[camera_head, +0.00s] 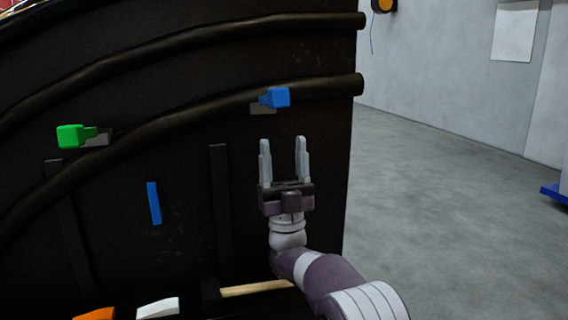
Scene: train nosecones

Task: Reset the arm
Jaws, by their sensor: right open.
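My right gripper (283,150) is in front of the dark nosecone panel (190,185), with its two grey fingers pointing up. The fingers are apart and nothing is between them. My right arm comes in from the bottom right. A blue block-like fitting (277,97) sits on the panel just above the fingertips, apart from them. My left gripper is not in view.
A green fitting (72,136) is at the panel's left, and a blue strip (154,203) is lower in the middle. Orange (95,314) and white (158,308) pieces lie at the bottom edge. Curved dark pipes (200,108) cross the panel. Grey floor (450,220) is clear at right.

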